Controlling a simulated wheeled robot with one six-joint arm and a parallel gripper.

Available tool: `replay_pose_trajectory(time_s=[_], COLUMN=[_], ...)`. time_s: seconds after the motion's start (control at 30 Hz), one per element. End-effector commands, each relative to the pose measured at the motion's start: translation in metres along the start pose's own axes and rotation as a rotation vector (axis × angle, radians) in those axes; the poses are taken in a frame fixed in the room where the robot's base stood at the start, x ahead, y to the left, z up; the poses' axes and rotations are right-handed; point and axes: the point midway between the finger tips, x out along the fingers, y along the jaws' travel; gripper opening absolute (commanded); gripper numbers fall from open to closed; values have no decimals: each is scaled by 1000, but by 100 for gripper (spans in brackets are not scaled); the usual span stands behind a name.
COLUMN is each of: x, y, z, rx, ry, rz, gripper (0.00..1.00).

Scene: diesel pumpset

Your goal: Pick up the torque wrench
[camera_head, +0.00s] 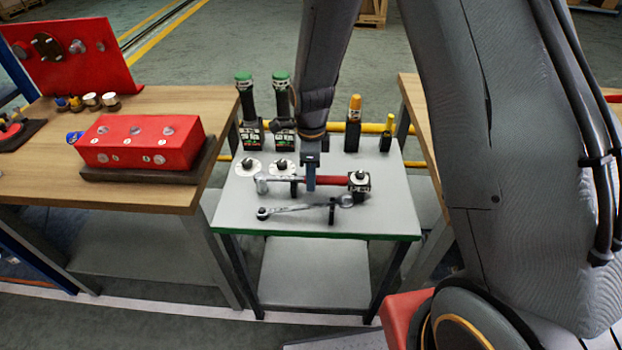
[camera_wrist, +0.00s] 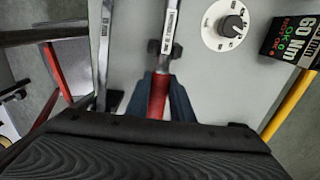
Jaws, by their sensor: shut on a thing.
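The torque wrench has a red handle (camera_head: 333,180) and a silver shaft. It lies level across the small grey table (camera_head: 235,210), its head to the left and its handle end to the right by a small dark block (camera_head: 359,190). My gripper (camera_head: 309,183) comes down from above and is shut on the wrench near where the handle meets the shaft. In the wrist view, the red handle (camera_wrist: 158,92) sits between the two blue fingers of my gripper (camera_wrist: 156,100). I cannot tell whether the wrench is clear of its supports.
Two round white dials (camera_head: 249,167) are behind. Black tools with green caps (camera_head: 245,105) and yellow-topped tools (camera_head: 354,115) stand at the back. A wooden bench with a red block (camera_head: 140,141) is left.

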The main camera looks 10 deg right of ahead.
Motion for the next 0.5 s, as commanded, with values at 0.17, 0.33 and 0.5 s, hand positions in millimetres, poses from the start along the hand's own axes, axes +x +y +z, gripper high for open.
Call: replay_pose_trajectory(time_s=[0.17, 0.33, 0.5], x=[-8, -23, -45], y=[-1, -2, -2], z=[0, 1, 1], rx=[0, 0, 0], ry=[-1, -2, -2], rz=[-3, -5, -5], gripper=[0, 0, 0])
